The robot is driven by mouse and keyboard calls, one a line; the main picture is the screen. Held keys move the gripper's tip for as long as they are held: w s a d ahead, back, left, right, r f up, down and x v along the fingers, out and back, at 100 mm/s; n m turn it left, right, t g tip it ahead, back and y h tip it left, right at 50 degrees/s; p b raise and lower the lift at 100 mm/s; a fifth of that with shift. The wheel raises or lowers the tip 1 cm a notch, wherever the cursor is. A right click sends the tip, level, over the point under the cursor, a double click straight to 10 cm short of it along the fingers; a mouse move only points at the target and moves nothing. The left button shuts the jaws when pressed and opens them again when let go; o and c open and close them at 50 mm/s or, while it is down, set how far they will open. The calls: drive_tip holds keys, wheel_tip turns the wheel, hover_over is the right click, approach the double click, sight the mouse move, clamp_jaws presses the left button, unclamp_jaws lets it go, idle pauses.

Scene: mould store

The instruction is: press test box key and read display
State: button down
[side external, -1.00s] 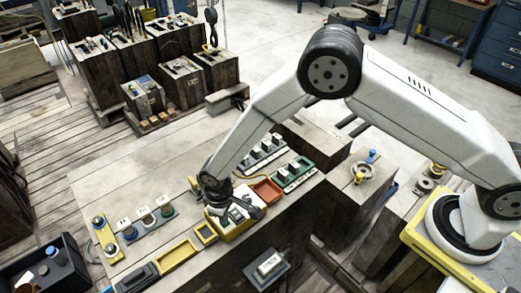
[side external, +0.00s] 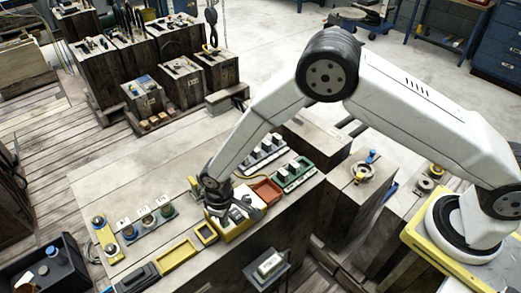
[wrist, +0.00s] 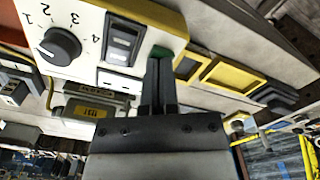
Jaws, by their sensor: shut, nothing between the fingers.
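The test box is a yellow case with a pale top panel (wrist: 80,30); in the side view the yellow case (side external: 232,232) sits near the front edge of the bench, partly hidden by my gripper. The panel bears a black knob (wrist: 60,46) with numbers around it, a dark framed window or switch (wrist: 122,38) and a green key (wrist: 161,52). I cannot make out any reading. My gripper (wrist: 160,62) is shut and empty, its fingertips at the green key and partly covering it. I cannot tell whether they press it. In the side view my gripper (side external: 222,204) is over the box.
Yellow trays (side external: 178,256) lie left of the box. An orange tray (side external: 267,191) and a green tray (side external: 294,176) are behind it to the right.

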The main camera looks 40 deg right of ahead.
drive_tip(key=shift+r, duration=3.45)
drive_tip(key=shift+d+r, duration=0.35)
drive_tip(key=shift+d, duration=0.1)
drive_tip(key=s+d+r+m+t, duration=0.1)
drive_tip(key=s+d+r+m, duration=0.1)
drive_tip(key=d+r, duration=0.4)
drive_tip(key=s+d+r+m, duration=0.15)
drive_tip(key=d+r, duration=0.25)
drive_tip(key=d, duration=0.5)
drive_tip(key=s+d+r+m+t, duration=0.1)
drive_tip(key=s+d+r+m, duration=0.1)
drive_tip(key=s+d, duration=0.7)
drive_tip(key=shift+s+r+t, duration=0.3)
drive_tip(key=shift+s+r, duration=0.35)
drive_tip(key=c, duration=1.3)
unclamp_jaws()
drive_tip(key=shift+m, duration=0.25)
